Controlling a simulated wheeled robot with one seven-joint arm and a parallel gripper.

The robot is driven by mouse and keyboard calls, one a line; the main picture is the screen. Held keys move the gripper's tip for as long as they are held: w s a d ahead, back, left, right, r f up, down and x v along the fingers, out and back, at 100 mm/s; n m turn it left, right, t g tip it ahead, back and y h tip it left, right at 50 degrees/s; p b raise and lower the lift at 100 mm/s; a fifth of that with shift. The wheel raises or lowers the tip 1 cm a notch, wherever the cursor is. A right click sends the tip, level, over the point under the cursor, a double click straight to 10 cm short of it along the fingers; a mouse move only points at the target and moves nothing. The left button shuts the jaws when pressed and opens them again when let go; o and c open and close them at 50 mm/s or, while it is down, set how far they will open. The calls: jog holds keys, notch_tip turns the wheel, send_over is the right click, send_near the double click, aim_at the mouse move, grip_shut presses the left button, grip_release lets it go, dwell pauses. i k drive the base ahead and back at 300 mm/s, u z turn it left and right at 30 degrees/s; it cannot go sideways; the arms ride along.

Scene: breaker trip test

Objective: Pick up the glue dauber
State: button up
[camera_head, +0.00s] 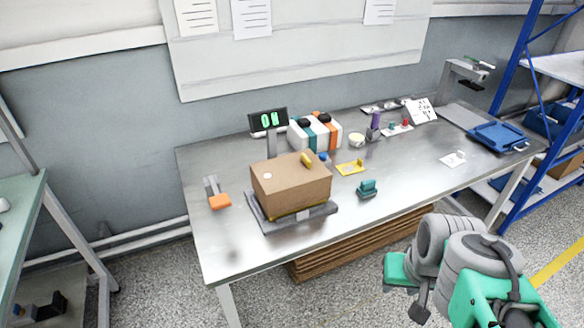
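I cannot tell for sure which item is the glue dauber, as the small things on the steel table (240,245) show little detail. Candidates are a small yellow item (307,160) on top of the cardboard box (290,188), and a purple upright item (375,119) near the back. A cream round pot (357,140) stands between the box and the purple item. My arm (465,262) is folded at the lower right, off the table's front edge. Its gripper fingers cannot be made out clearly, and nothing is seen held.
The box sits on a grey scale-like base (262,222) beside a green-digit display (268,121). An orange-ended tool (219,201), a teal item (367,188) and a yellow tray (350,168) lie around it. A blue tray (499,137) is at the right end. The right-front tabletop is mostly clear.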

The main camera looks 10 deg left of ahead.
aim_at(376, 116)
jog(key=z, duration=1.35)
jog(key=i, duration=1.85)
jog(key=u, duration=3.95)
jog(key=i, duration=0.5)
jog(key=u, duration=0.05)
